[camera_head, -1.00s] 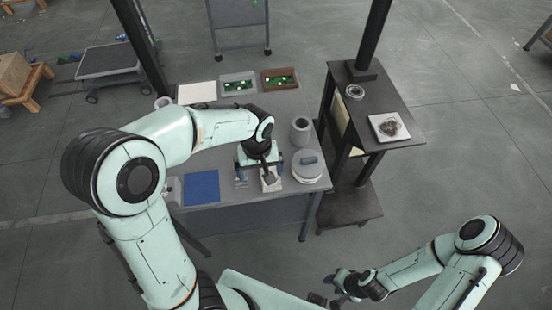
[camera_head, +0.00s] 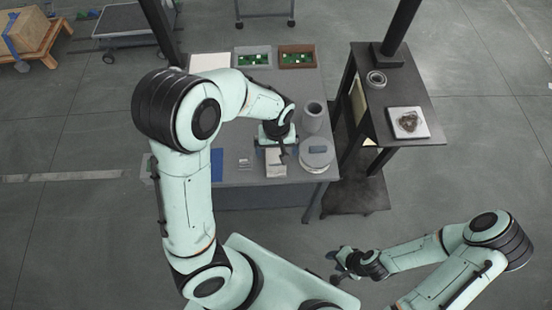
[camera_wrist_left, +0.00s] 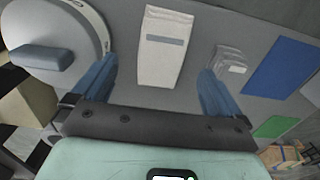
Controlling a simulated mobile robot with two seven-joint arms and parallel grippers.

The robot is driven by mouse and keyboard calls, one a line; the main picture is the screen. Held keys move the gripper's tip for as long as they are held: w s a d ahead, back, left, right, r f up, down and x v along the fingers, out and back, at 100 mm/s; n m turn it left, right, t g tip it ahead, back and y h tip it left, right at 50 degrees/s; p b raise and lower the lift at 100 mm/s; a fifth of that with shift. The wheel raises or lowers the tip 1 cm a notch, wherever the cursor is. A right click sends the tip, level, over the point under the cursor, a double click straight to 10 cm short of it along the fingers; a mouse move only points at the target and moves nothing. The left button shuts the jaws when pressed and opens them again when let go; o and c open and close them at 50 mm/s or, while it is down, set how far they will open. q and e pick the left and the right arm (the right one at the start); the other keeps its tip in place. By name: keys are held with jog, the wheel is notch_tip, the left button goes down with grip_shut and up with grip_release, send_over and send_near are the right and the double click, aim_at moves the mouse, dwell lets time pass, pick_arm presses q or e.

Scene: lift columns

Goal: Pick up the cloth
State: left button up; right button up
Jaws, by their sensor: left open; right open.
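A pale folded piece with a grey stripe, which looks like the cloth (camera_wrist_left: 163,62), lies flat on the grey table. It also shows in the head view (camera_head: 275,168), just in front of my left gripper (camera_head: 277,146). In the left wrist view my left gripper (camera_wrist_left: 157,85) is open, with one blue finger on each side of the cloth's near end. Nothing is held; I cannot tell the fingertips' height above the table. My right gripper (camera_head: 338,268) is open and empty at the lower right, away from the table.
A round lidded container (camera_head: 317,160) stands close right of the cloth, with a grey cup (camera_head: 312,118) behind. A small grey stack (camera_wrist_left: 229,60) and blue mat (camera_wrist_left: 283,66) lie on the other side. Green-filled trays (camera_head: 297,57) sit at the back. A dark shelf (camera_head: 425,85) stands right.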

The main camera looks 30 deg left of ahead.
aim_at(276, 158)
pick_arm(q)
notch_tip(276, 158, down, 5)
jog(key=shift+a+r, duration=0.1)
jog(key=c, duration=1.1)
pick_arm(e)
jog(key=shift+f, duration=0.1)
pick_arm(q)
notch_tip(276, 158, up, 20)
jog(key=p, duration=0.1)
jog(key=shift+p, duration=0.4)
pick_arm(e)
jog(key=w+r, duration=0.2)
jog(key=shift+w+r, duration=0.35)
jog(key=shift+w, duration=0.05)
pick_arm(q)
jog(key=shift+o, duration=0.6)
